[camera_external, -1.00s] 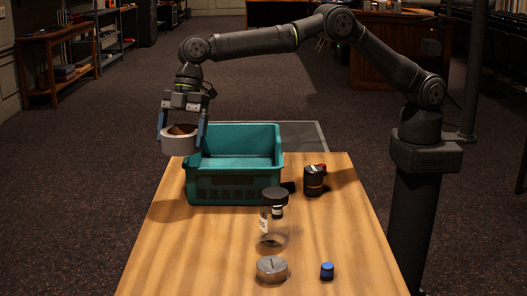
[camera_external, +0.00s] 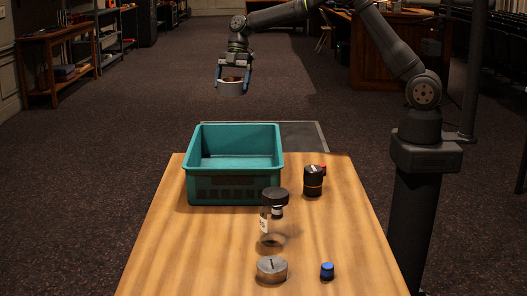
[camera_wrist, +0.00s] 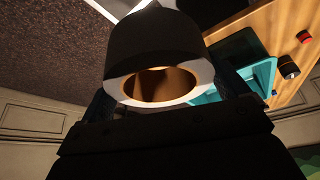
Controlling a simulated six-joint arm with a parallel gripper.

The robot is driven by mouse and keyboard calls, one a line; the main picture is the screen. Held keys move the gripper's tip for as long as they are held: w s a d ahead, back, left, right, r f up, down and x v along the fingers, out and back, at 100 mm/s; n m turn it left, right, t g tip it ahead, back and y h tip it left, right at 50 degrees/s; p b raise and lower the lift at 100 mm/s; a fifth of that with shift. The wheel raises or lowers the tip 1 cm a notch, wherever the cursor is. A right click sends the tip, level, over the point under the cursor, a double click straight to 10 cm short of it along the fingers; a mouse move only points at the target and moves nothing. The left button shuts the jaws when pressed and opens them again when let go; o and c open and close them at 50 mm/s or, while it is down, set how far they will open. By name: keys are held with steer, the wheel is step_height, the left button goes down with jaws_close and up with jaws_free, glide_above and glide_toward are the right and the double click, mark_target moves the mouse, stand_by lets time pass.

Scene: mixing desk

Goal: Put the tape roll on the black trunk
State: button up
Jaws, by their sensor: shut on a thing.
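A dark flat top with a grey edge (camera_external: 306,136), which looks like the black trunk, lies behind the table. The teal crate and table hide part of it. The roll is apart from it.
A teal crate (camera_external: 235,190) stands at the far left of the wooden table (camera_external: 190,250). Open carpet lies beyond.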

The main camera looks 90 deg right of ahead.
steer(key=s+d, duration=1.5)
steer(key=s, duration=0.2)
steer(key=s+d, duration=0.3)
steer(key=s, duration=0.6)
steer(key=s+d, duration=0.2)
steer(key=s, duration=0.6)
step_height(320, 180, down, 18)
steer(key=w+a+f, duration=0.1)
steer(key=w+f, duration=0.1)
steer(key=w, duration=0.1)
steer(key=w+a+f, duration=0.1)
steer(key=w+f, duration=0.1)
steer(key=w, duration=0.1)
steer(key=w+a+f, duration=0.1)
steer(key=w+f, duration=0.2)
steer(key=w, duration=0.1)
steer(key=shift+a, duration=0.3)
steer(key=shift+w+f, duration=0.15)
steer(key=shift+f, duration=1.9)
